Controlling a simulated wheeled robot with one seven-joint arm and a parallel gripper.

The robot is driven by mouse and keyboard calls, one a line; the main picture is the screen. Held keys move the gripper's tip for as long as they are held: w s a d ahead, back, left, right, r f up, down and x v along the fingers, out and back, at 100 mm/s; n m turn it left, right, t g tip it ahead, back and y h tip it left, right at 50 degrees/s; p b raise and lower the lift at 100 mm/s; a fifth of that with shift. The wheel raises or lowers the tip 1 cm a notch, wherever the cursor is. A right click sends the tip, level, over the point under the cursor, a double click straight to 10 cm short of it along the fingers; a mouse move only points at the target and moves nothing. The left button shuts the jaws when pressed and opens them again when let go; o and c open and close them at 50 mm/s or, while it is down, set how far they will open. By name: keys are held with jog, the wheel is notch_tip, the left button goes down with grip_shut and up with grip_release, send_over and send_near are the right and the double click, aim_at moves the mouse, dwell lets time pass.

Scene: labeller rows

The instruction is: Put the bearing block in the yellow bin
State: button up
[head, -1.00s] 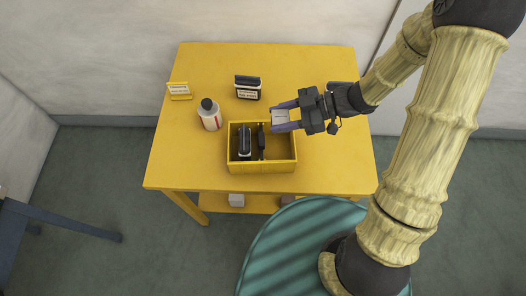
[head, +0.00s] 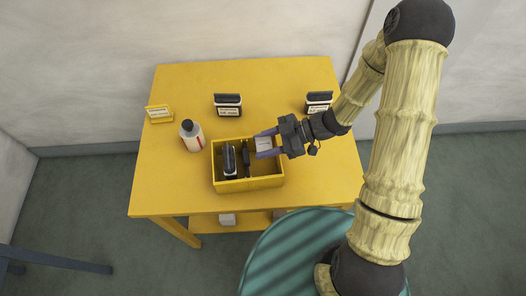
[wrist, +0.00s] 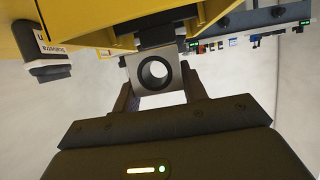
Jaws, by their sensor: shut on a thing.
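The bearing block (head: 263,144), a pale grey square block, is held between the fingers of my gripper (head: 266,145) in the head view. In the wrist view the bearing block (wrist: 153,74) shows its dark-ringed round hole between the two fingers. The yellow bin (head: 250,184) stands on the table. The block appears over the back right part of the bin; its exact height above the floor of the bin cannot be told. A black item (head: 229,161) stands in the left part of the bin, beside a dark upright piece (head: 246,160) near the middle.
A white bottle with a dark cap (head: 191,138) stands left of the bin. A black labelled box (head: 228,105) stands behind it, and another (head: 319,102) at the back right. A small yellow sign (head: 159,114) is at the left. The table (head: 180,85) is clear at the back.

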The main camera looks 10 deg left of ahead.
jog(key=shift+s+r, duration=0.1)
jog(key=shift+s, duration=0.1)
jog(key=shift+a+f, duration=0.1)
jog(key=shift+f, duration=0.2)
notch_tip(320, 180, down, 3)
jog(key=shift+f, duration=0.35)
jog(key=shift+f, duration=0.6)
jog(key=o, duration=1)
jog(key=shift+o, duration=0.2)
